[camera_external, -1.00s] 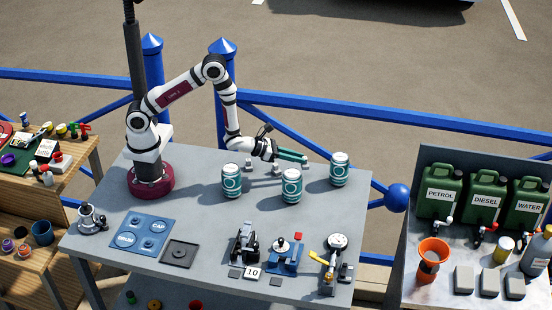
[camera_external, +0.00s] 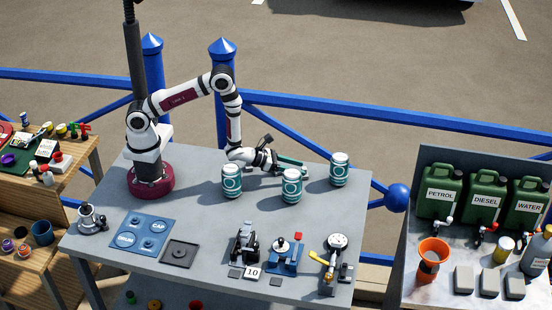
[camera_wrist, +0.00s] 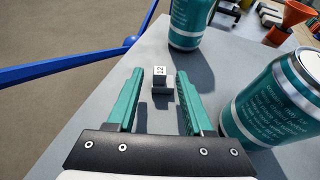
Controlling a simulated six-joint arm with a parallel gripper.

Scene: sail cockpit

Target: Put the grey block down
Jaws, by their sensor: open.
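A small grey block (camera_wrist: 161,84) with a white numbered face is on the grey table in the wrist view. It lies between the tips of my gripper's two green fingers, with clear gaps on both sides. My gripper (camera_wrist: 158,78) is open and low over the tabletop. In the external view my gripper (camera_external: 291,165) is behind the teal cans; I cannot make out the block there.
Three teal cans stand close by: left (camera_external: 231,181), middle (camera_external: 291,186) and right (camera_external: 339,169). A can (camera_wrist: 278,100) is close to the right finger in the wrist view. A blue railing (camera_external: 430,119) runs behind the table. Small fixtures line the table front.

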